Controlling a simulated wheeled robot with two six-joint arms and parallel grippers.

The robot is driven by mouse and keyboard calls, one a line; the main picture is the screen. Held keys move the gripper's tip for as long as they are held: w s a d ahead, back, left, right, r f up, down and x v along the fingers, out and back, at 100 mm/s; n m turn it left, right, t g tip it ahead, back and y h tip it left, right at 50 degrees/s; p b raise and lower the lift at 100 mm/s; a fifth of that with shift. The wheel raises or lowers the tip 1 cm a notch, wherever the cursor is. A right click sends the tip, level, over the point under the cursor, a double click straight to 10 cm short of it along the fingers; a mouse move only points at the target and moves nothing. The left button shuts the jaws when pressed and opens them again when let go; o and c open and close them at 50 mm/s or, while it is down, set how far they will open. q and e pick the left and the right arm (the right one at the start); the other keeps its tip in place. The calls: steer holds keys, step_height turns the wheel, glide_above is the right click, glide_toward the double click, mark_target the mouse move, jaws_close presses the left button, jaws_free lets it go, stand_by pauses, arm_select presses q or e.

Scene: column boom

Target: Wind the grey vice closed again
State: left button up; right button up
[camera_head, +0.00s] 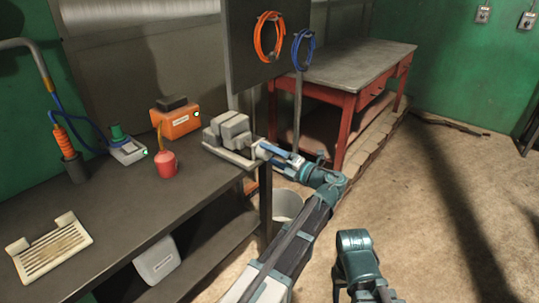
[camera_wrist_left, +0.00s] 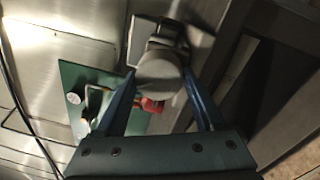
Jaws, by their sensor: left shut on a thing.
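The grey vice (camera_head: 228,132) sits at the right end of the dark workbench, its blocky jaws upright. Whether a gap shows between the jaws is too small to tell. My left gripper (camera_head: 263,150) is at the vice's near right end. In the left wrist view its two blue fingers lie on either side of a rounded grey part (camera_wrist_left: 162,76), which looks like the vice's handle end. The left gripper is shut on this part. The fingertips are partly hidden. A teal link of my right arm shows low in the head view, but its gripper does not.
The workbench (camera_head: 95,205) also holds a red can (camera_head: 166,163), an orange box (camera_head: 176,121), a small device with a green top (camera_head: 126,150) and a cream slatted tray (camera_head: 50,247). A bucket (camera_head: 287,205) stands beside the bench. A red table (camera_head: 350,70) stands behind.

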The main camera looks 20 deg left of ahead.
arm_select(q)
steer(key=shift+s+m, duration=0.1)
steer(key=shift+m, duration=0.6)
steer(key=o, duration=1.4)
steer(key=shift+c, duration=0.2)
